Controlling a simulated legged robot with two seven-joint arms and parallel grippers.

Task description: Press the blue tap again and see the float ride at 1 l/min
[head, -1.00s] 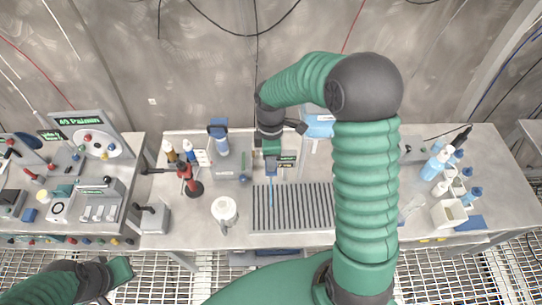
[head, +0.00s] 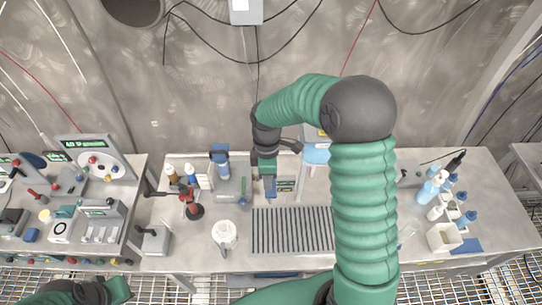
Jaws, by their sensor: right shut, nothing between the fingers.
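My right gripper (head: 266,167) is shut and empty, pointing down at the back of the bench above the slotted drain grate (head: 292,232). A small blue piece (head: 270,187) shows just below its fingertips; I take it for the blue tap. Whether they touch I cannot tell. A small display with green figures (head: 286,185) sits beside it, too small to read. I cannot make out a float or its scale. My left gripper (head: 118,290) is at the bottom left edge, partly cut off, away from the bench; its jaws are unclear.
A white jug (head: 224,234) stands left of the grate. A grey unit with a blue-topped cylinder (head: 221,160) and a red-and-black stand (head: 191,203) are farther left. Bottles (head: 432,188) and a white box (head: 445,238) stand right. My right arm hides part of the bench.

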